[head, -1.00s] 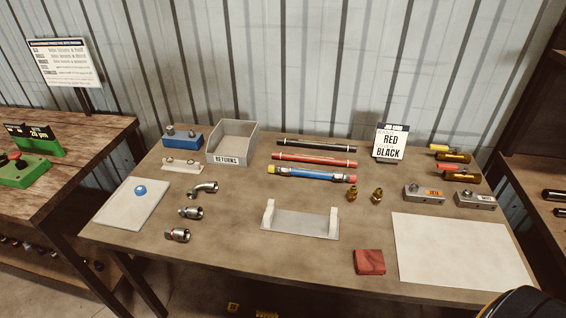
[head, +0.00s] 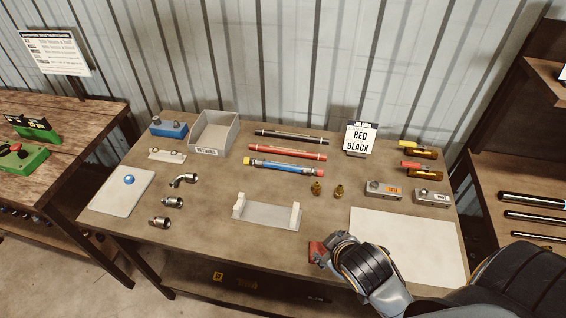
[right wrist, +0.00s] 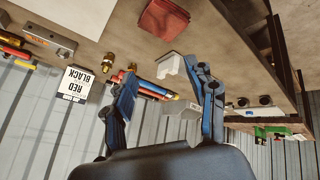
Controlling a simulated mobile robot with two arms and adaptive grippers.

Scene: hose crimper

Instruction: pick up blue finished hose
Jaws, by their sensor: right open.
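The blue finished hose (head: 287,167) lies on the table behind the grey holder, with a yellow end on the left and a red end on the right. It also shows in the right wrist view (right wrist: 153,90), partly hidden, between my fingers in the picture but well beyond them. My right gripper (right wrist: 166,77) is open and empty. My left gripper is not in view.
A red hose (head: 287,151) and a black hose (head: 290,136) lie just behind the blue one. The grey holder (head: 266,213) has two white uprights. Brass fittings (head: 316,188) and a white mat (head: 410,235) lie right.

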